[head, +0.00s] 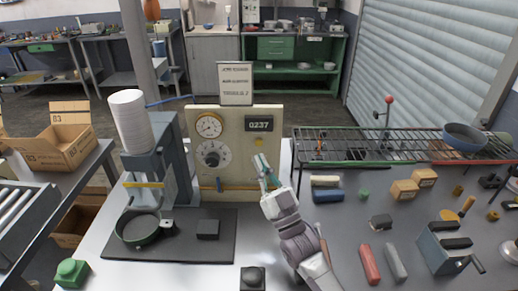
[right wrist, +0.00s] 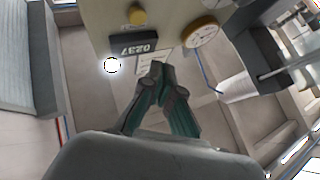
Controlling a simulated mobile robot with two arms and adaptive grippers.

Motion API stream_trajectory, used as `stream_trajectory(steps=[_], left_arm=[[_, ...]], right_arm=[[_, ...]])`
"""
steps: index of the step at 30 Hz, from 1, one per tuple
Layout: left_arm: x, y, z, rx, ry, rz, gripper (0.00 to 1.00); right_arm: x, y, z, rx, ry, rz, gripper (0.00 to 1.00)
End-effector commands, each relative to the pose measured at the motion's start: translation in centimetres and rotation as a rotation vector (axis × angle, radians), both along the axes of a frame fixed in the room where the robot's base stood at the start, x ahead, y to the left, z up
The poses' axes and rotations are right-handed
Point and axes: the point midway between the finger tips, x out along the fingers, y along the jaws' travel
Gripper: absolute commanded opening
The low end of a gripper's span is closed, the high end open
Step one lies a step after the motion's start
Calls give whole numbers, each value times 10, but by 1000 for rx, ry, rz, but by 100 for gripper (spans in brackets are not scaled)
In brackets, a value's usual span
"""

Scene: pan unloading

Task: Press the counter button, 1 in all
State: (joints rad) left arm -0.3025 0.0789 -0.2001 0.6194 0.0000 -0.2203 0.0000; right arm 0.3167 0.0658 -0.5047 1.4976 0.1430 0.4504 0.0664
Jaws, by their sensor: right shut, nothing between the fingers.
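A cream panel (head: 245,165) stands upright at the back of the table with a dark counter display (head: 260,124) reading 0237. A small yellow button (head: 258,143) sits on the panel just below the display. In the right wrist view the display (right wrist: 137,47) and the yellow button (right wrist: 137,14) show at the top. My right gripper (head: 261,160) is shut and empty, its green-tipped fingers in front of the panel just below the button. Its fingers also show together in the right wrist view (right wrist: 160,68). I cannot tell whether they touch the panel. My left gripper is not in view.
The panel carries a gauge (head: 209,125) and a dial (head: 212,155). A press-like stand (head: 157,160) with a round pan (head: 140,229) is at left. A green button (head: 71,271) and a black block (head: 252,278) sit near the front. A wire rack (head: 350,145) is right.

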Motion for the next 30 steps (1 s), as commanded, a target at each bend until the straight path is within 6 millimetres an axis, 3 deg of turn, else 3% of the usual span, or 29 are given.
stream_trajectory(steps=[6, 12, 30], left_arm=[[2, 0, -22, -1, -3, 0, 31], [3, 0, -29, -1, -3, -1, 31], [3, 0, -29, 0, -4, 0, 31]], right_arm=[[28, 0, -4, -1, -2, 0, 0], [41, 1, -1, 0, -1, 1, 0], [43, 0, 0, -1, 1, 0, 0]])
